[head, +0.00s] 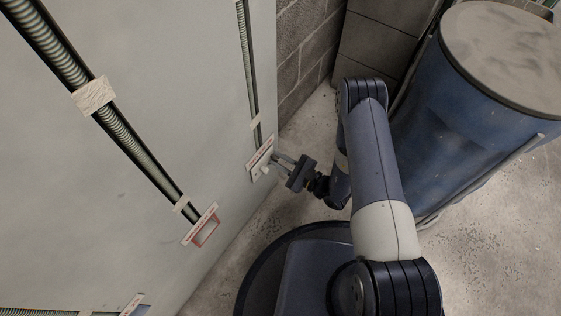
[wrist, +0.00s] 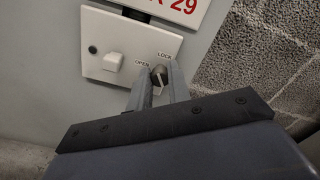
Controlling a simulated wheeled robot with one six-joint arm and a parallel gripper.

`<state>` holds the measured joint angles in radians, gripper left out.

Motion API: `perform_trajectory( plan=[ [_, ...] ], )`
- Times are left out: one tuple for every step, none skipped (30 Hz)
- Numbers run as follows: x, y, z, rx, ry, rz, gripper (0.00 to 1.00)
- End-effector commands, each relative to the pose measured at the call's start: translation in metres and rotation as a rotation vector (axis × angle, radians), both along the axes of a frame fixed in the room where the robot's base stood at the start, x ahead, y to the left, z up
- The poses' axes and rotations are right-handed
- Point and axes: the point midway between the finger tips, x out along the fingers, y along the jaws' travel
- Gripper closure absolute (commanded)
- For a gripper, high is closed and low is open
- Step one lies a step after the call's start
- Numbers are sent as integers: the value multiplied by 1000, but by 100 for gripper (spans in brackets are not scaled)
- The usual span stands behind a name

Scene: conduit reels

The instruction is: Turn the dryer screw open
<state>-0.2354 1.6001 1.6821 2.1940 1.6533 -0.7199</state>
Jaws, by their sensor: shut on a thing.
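The dryer screw (wrist: 158,75) is a small dark, round slotted head on a white wall plate (wrist: 97,62), between the printed words OPEN and LOCK. My gripper (wrist: 160,88) is shut on the screw, with a finger on each side of it. The slot's exact angle is hard to tell. In the head view my gripper (head: 279,160) reaches left to the same plate (head: 262,170) low on the grey panel; the screw itself is hidden there.
A white switch (wrist: 114,61) sticks out of the plate left of the screw. A sign reading 29 (wrist: 180,8) is above. Ribbed conduits (head: 120,130) run down the panel. A blue drum (head: 475,110) stands close on the right of my arm. A block wall (head: 305,45) is behind.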

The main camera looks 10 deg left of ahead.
Motion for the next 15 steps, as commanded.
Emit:
perform_trajectory(
  plan=[
    [-1,0,-2,-17,-40,1,100],
    [-1,0,-2,-28,-66,1,100],
    [0,0,-2,-43,-101,1,100],
    [-1,0,-2,-54,-128,1,100],
    [0,0,-2,-64,-154,1,100],
    [-1,0,-3,-79,-189,1,100],
    [-1,0,-3,-90,-215,1,100],
    [-1,0,-3,-100,-241,1,100],
    [-1,0,-3,-115,-276,1,100],
    [-1,0,-3,-126,-303,1,100],
    [-1,0,-3,-137,-330,1,100],
    [-1,0,-3,-151,-365,1,100],
    [-1,0,-3,-162,-391,1,100],
    [-1,0,-3,-173,-417,1,100],
    [-1,0,-3,-188,-452,1,100]
  ],
)
